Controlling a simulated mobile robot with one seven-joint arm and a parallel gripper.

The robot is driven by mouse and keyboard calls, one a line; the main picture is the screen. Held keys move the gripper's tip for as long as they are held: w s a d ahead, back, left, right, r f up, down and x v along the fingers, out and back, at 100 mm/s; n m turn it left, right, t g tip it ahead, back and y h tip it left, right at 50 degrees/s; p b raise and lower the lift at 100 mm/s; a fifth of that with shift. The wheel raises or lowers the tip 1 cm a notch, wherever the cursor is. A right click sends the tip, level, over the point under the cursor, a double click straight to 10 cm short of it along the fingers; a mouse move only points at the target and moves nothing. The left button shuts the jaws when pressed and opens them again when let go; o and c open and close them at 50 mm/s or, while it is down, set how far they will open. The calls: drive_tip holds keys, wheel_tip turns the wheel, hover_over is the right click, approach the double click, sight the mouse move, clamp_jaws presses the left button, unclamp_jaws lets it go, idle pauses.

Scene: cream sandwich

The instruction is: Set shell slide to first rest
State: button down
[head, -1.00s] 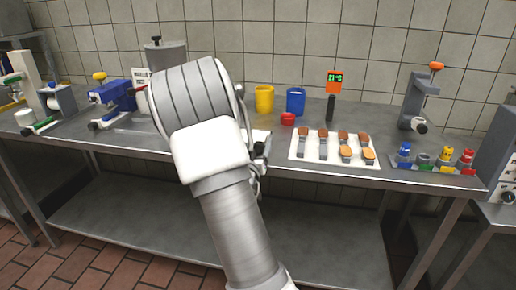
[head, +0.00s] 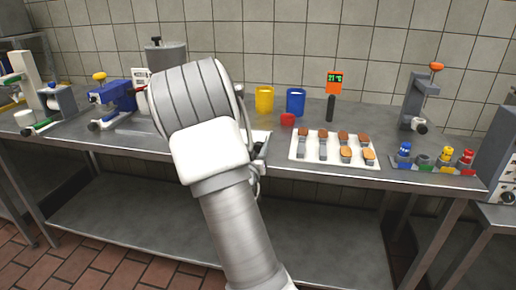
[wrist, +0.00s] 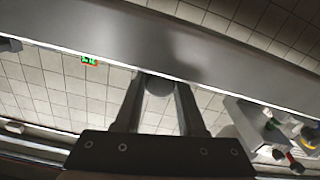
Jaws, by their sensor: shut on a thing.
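My gripper (wrist: 159,86) shows in the wrist view, with its two dark fingers closed on the sides of a small round grey knob (wrist: 158,85). The knob sits below a wide smooth grey metal surface (wrist: 215,65). I cannot tell from the frames how far along its travel the shell slide stands. In the head view my arm hides the gripper, the knob and most of what lies behind them. A grey metal cylinder (head: 166,56) with a dark top knob rises behind my arm.
On the bench, a white tray (head: 296,155) holds several brown-topped pieces. Yellow (head: 264,99) and blue (head: 297,101) cups, a red cup (head: 288,120) and a temperature display (head: 334,83) stand behind it. A blue machine (head: 115,95) is left; a grey press (head: 418,100) is right.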

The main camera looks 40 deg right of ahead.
idle(0.8)
drive_tip(key=w+a, duration=0.6)
drive_tip(key=w, duration=0.1)
drive_tip(key=w+a+p, duration=0.1)
drive_tip(key=w+a, duration=0.2)
drive_tip(key=w, duration=0.1)
drive_tip(key=shift+w+a, duration=0.25)
drive_tip(key=shift+a, duration=0.15)
drive_tip(key=c, duration=0.5)
unclamp_jaws()
drive_tip(key=shift+s, duration=0.1)
drive_tip(key=p+v, duration=0.2)
drive_tip(key=v, duration=1.5)
drive_tip(key=shift+s+p, duration=0.2)
drive_tip(key=shift+p, duration=0.2)
drive_tip(key=shift+a, duration=0.1)
